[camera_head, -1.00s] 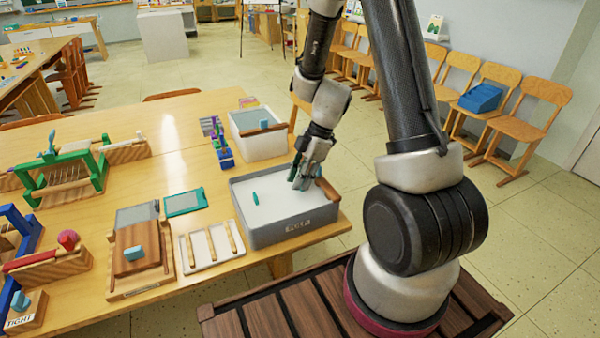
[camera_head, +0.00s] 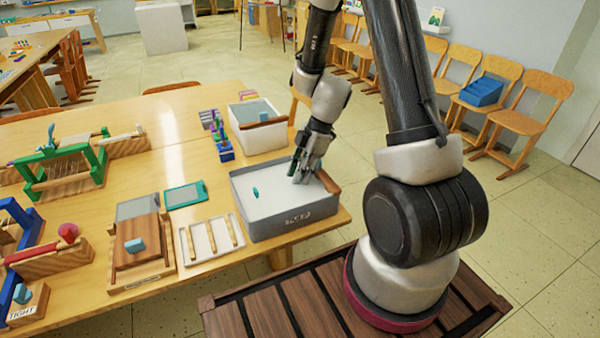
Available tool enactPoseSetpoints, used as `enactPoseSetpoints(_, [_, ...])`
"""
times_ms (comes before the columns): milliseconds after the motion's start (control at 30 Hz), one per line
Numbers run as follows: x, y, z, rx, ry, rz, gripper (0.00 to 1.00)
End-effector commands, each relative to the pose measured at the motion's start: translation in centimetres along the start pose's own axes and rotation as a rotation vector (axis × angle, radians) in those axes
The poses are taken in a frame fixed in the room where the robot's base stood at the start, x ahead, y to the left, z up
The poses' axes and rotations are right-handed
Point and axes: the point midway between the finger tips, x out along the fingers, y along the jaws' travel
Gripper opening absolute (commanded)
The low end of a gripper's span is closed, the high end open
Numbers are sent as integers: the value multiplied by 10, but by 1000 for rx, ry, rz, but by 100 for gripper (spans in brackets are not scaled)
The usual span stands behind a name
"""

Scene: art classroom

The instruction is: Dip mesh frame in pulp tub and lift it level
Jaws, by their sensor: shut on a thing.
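The grey pulp tub (camera_head: 262,229) stands at the table's right front corner, filled with white pulp (camera_head: 275,204). My gripper (camera_head: 301,177) reaches down into the tub's right half, its fingertips at the pulp surface. It is shut on the mesh frame, whose held part is mostly hidden by the fingers. A small teal piece (camera_head: 255,192) shows at the pulp surface left of the gripper and looks like the frame's other end. The mesh itself cannot be seen, so I cannot tell its tilt.
A white bin (camera_head: 262,141) stands behind the tub. A wooden bar (camera_head: 328,182) lies at the tub's right rim. A rack with sticks (camera_head: 209,254), a teal-edged screen (camera_head: 185,196) and a wooden press board (camera_head: 136,270) lie to the left. Chairs line the wall.

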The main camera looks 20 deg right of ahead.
Motion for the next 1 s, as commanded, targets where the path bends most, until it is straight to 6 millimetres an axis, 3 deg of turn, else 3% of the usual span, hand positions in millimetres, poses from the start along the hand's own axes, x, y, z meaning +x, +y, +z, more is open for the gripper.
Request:
enactPoseSetpoints(267, [-3, 0, -1, -1, 0, 1, 1])
enactPoseSetpoints(1000, [-41, 0, -17, -1, 0, 1, 1])
